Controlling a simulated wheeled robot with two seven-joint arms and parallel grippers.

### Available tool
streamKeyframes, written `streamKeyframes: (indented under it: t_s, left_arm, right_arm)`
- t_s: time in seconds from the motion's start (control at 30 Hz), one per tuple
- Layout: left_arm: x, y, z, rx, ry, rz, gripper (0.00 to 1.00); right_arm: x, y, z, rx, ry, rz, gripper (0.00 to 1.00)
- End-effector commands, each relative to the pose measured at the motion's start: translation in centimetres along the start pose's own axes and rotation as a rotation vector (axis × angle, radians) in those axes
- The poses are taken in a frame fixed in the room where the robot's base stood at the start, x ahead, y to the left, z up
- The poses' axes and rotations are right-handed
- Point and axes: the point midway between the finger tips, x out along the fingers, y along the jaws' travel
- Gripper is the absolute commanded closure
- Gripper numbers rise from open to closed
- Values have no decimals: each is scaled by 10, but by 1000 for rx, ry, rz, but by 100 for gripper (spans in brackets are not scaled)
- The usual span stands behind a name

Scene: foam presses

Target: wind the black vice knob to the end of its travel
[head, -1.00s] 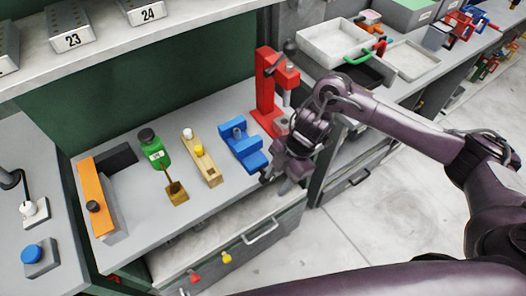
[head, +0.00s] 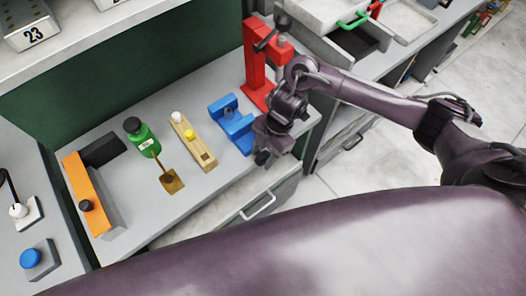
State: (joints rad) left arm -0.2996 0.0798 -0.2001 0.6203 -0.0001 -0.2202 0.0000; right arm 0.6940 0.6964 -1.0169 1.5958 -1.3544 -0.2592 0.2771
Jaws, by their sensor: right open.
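A blue vice (head: 231,122) stands on the grey bench, left of the red press. Its near end meets my right gripper (head: 264,158) in the picture. The right gripper points down at that end, with its jaws open. A small dark shape lies between or beside the fingers; I cannot tell whether it is the vice knob or a fingertip. The gripper and wrist hide that end, so I cannot tell whether they touch the vice. My left gripper is not in view.
A red press (head: 256,66) stands just behind my right wrist.

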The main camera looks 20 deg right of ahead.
Motion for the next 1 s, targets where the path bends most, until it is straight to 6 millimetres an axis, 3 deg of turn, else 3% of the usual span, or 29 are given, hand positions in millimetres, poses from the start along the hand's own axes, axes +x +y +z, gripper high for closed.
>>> streamKeyframes:
  t_s: [0.27,0.6,1.0]
  left_arm:
    - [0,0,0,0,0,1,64]
    - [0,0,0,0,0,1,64]
    - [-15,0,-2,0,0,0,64]
  right_arm:
    - [2,0,0,0,0,0,56]
    - [2,0,0,0,0,0,100]
    - [0,0,-5,-2,-90,0,100]
